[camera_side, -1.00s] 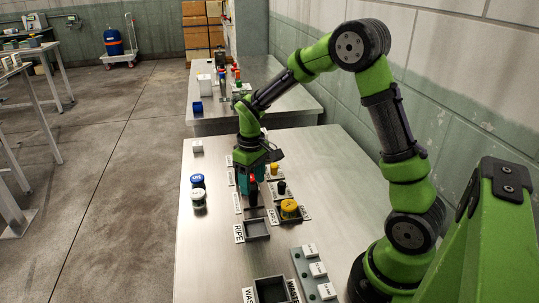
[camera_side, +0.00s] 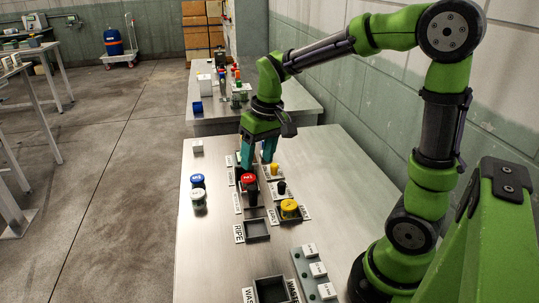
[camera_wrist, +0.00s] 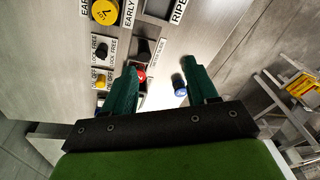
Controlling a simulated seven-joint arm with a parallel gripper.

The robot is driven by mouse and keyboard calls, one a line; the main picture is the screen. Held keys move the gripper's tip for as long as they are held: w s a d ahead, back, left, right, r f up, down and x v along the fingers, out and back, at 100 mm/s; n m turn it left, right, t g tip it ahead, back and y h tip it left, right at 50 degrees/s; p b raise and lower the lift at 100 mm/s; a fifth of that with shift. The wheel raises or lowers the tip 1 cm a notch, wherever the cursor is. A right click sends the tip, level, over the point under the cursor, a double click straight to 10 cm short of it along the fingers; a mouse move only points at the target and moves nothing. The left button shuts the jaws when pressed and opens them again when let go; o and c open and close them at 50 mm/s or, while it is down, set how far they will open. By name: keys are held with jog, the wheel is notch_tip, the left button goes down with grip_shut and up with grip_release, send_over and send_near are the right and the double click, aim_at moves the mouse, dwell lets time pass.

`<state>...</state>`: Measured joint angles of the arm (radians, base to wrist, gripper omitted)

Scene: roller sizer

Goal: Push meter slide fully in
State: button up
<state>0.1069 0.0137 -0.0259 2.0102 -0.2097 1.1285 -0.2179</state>
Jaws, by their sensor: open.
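A black knob or handle, probably the meter slide (camera_side: 251,196), stands at the middle of the sizer, just in front of a red-topped item (camera_side: 248,180). In the wrist view the black part (camera_wrist: 143,52) lies beside a label plate, and the red item (camera_wrist: 140,73) is partly hidden by the left finger. How far in the slide sits cannot be told. My gripper (camera_side: 259,164) is open and empty, with teal fingers above and behind the red item. In the wrist view its fingertips (camera_wrist: 161,65) are spread apart, the left one close to the red item.
A blue-lidded jar (camera_side: 197,181) and a white jar (camera_side: 198,198) stand left. The RIPE tray (camera_side: 257,231) is in front. The table's left front is clear.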

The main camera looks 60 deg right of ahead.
jog(key=s+a+r+m+t, duration=0.1)
jog(key=s+a+r+t, duration=0.2)
jog(key=s, duration=0.4)
jog(key=shift+s+a+y, duration=0.15)
jog(key=shift+a+y, duration=0.25)
jog(key=shift+a, duration=0.3)
jog(key=n+g+h, duration=0.1)
jog(key=n+g, duration=0.3)
jog(key=g, duration=0.1)
send_near(253, 187)
jog(key=f, duration=1.2)
jog(key=shift+s+a+f, duration=0.1)
jog(key=shift+a, duration=0.15)
jog(key=shift+c, duration=0.2)
